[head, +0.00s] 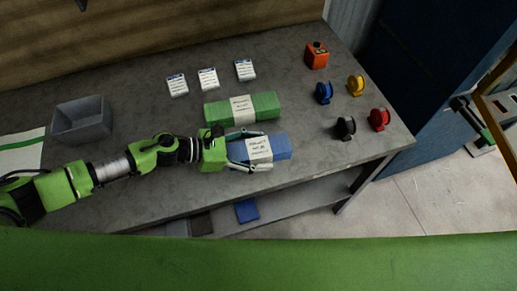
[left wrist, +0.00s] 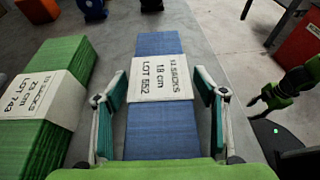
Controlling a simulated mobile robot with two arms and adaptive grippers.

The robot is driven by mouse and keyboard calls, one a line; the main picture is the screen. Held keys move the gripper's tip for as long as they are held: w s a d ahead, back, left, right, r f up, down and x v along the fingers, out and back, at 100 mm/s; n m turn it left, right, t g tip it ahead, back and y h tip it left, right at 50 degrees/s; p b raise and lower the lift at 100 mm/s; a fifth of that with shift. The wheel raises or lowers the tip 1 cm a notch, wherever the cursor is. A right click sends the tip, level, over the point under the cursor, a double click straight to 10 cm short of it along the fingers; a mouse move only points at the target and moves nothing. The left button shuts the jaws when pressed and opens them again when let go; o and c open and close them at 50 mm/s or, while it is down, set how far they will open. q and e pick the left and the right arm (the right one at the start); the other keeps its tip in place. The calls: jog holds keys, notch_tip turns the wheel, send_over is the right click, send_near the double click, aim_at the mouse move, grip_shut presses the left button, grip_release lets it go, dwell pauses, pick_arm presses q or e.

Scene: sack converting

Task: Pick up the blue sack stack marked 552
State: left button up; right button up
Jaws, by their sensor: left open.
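The blue sack stack (head: 280,147) lies on the grey table near its front edge, with a white band around its middle. In the left wrist view the blue stack (left wrist: 160,135) carries a label reading "12 sacks 18 cm LOT 552". My left gripper (head: 250,150) reaches it from the left and is open. In the left wrist view the fingers of my left gripper (left wrist: 161,112) stand on either side of the stack, with some room beside it.
A green sack stack (head: 264,106) marked LOT 743 lies just behind the blue one. A grey bin (head: 82,121) stands at the left. White labelled cards (head: 208,79) lie at the back. Coloured spools (head: 345,127) and an orange box (head: 316,56) stand at the right.

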pick_arm(q)
jog(key=c, duration=1.4)
jog(key=shift+r, duration=0.1)
